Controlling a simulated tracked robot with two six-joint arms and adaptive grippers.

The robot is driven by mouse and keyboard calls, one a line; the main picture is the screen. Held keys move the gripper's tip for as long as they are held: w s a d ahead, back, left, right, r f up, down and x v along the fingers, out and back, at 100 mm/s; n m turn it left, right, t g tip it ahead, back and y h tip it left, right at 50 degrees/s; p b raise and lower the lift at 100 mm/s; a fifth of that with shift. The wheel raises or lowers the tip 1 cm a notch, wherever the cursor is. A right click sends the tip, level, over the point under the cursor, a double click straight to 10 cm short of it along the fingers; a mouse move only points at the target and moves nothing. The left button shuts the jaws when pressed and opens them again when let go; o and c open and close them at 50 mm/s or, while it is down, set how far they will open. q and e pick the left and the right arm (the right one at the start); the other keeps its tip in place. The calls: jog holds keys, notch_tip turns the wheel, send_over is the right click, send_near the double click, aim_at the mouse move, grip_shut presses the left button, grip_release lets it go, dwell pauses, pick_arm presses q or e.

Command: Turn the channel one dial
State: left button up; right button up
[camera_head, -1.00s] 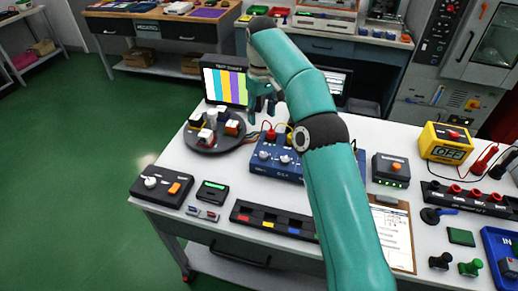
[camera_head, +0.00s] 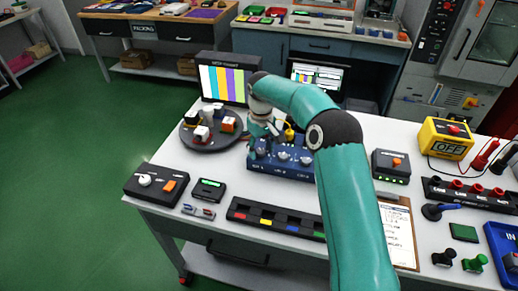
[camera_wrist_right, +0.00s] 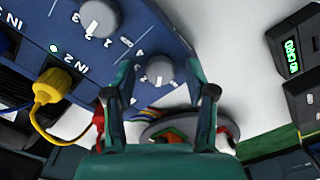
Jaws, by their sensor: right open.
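The blue channel box (camera_head: 290,172) stands on the white table, with a row of grey dials on its top. It also shows in the right wrist view (camera_wrist_right: 135,22). My right gripper (camera_head: 258,142) is at the box's left end and partly hides it. In the right wrist view my right gripper (camera_wrist_right: 158,80) is open, one finger on each side of the end grey dial (camera_wrist_right: 160,70). Whether a finger touches this dial I cannot tell. A second grey dial (camera_wrist_right: 100,17) lies beyond the left finger. My left gripper is not in view.
A yellow plug (camera_wrist_right: 52,86) with its cable and a red plug (camera_wrist_right: 98,120) sit close to the left finger. A round turntable (camera_head: 205,145) with small blocks stands left of the box. A monitor (camera_head: 223,82) with colour bars stands behind it.

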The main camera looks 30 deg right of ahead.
jog(key=shift+c, duration=0.3)
grip_shut()
jog(key=shift+a, duration=0.2)
jog(key=shift+d, duration=0.1)
